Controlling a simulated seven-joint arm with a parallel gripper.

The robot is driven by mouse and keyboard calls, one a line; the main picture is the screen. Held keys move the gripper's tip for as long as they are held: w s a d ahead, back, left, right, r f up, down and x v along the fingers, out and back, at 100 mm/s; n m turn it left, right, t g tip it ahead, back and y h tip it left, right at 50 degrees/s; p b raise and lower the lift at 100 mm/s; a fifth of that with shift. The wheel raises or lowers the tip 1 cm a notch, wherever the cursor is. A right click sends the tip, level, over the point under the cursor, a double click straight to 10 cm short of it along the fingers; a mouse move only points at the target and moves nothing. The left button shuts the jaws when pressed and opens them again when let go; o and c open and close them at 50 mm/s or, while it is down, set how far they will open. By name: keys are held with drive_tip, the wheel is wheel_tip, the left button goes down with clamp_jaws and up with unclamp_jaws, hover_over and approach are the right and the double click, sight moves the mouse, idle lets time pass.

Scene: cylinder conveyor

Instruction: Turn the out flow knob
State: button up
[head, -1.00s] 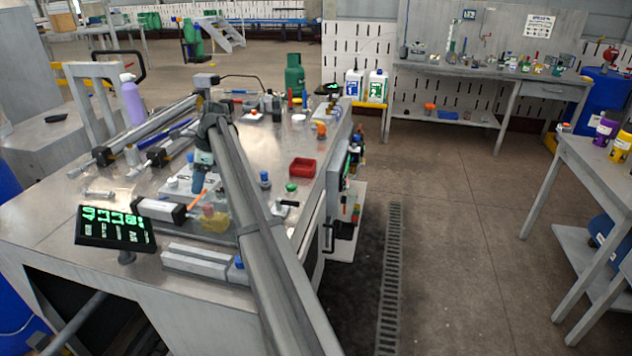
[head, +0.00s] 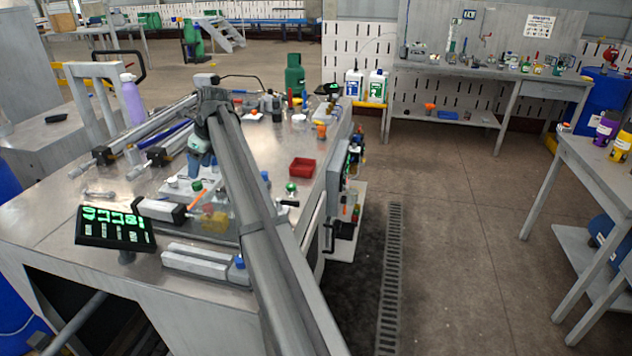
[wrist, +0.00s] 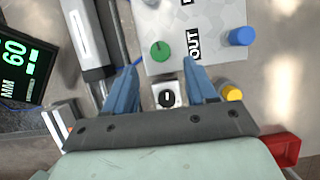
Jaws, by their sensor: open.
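A pale panel (wrist: 205,62) with a black "OUT" label shows at the top of the wrist view. A green knob (wrist: 160,51) sits left of the label and a blue knob (wrist: 242,36) right of it. A black round knob (wrist: 167,98) on a white base lies just below the panel's edge, between my fingers in the picture. I cannot tell which knob the label belongs to. My gripper (wrist: 162,82) is open, with blue fingers apart and nothing held. In the head view my gripper (head: 201,148) is over the bench beyond the white panel (head: 178,190).
A yellow cap (wrist: 232,93) and a red tray (wrist: 280,151) lie right of my gripper; the red tray (head: 302,167) also shows in the head view. A dark display (wrist: 18,62) reads 60 MM.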

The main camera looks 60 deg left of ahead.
drive_tip(key=v, duration=0.8)
drive_tip(key=w+d+f+n+t, duration=0.1)
drive_tip(key=w+d+f, duration=0.2)
drive_tip(key=w, duration=0.6)
drive_tip(key=w+d+f+n+t, duration=0.1)
drive_tip(key=w+d+f, duration=0.3)
drive_tip(key=w+f, duration=0.3)
drive_tip(key=w+d+f, duration=0.4)
drive_tip(key=w+f, duration=0.1)
drive_tip(key=w, duration=0.6)
drive_tip(key=shift+f+n+t, duration=0.25)
drive_tip(key=shift+n+t, duration=0.15)
drive_tip(key=n+y, duration=0.1)
drive_tip(key=n, duration=2.5)
approach(196, 183)
drive_tip(key=x, duration=0.8)
drive_tip(key=shift+a+f, duration=0.1)
drive_tip(key=shift+f, duration=0.15)
clamp_jaws()
